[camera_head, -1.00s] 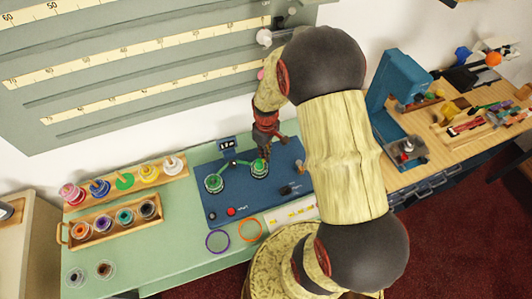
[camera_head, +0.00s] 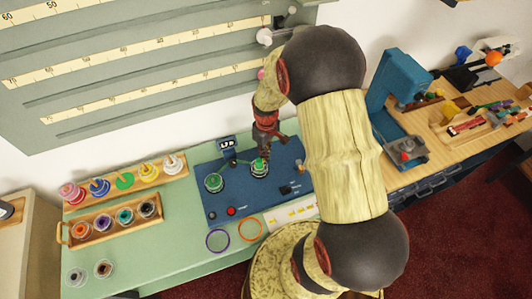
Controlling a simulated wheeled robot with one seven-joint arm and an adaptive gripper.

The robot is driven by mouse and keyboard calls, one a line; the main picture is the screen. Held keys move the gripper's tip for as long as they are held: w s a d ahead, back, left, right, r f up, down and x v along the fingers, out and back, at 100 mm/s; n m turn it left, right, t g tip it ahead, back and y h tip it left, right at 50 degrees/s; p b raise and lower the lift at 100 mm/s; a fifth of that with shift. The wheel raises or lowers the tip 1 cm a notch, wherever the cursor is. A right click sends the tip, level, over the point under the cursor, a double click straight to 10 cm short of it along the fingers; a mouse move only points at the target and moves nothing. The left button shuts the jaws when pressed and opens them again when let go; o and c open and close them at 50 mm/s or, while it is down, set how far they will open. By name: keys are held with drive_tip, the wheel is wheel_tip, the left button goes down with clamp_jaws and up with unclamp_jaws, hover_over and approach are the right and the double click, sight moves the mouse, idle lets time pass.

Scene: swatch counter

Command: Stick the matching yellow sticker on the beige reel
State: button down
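My gripper (camera_head: 265,154) hangs over the right-hand green reel (camera_head: 259,169) on the blue winding device (camera_head: 227,199). Its fingers are small and dark here, so I cannot tell whether they are open or hold anything. A white strip (camera_head: 273,222) with several small yellow stickers (camera_head: 292,213) lies at the device's front right, partly hidden by my arm. I cannot pick out a clearly beige reel. Two clear-looking reels stand at the front left, one greyish (camera_head: 77,275) and one with a brown centre (camera_head: 103,268).
A wooden rack (camera_head: 130,184) holds several coloured spools; a wooden tray (camera_head: 112,221) in front holds several dark-centred reels. A purple ring (camera_head: 217,240) and an orange ring (camera_head: 249,230) lie before the device. The green counter (camera_head: 165,255) is clear at front centre.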

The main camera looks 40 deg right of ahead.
drive_tip(key=shift+s+f, duration=0.1)
drive_tip(key=shift+f, duration=0.4)
idle(1.3)
drive_tip(key=c, duration=2.1)
unclamp_jaws()
drive_tip(key=shift+o, duration=0.7)
drive_tip(key=shift+r+p, duration=2.4)
drive_tip(key=shift+r, duration=1.25)
drive_tip(key=shift+f, duration=0.1)
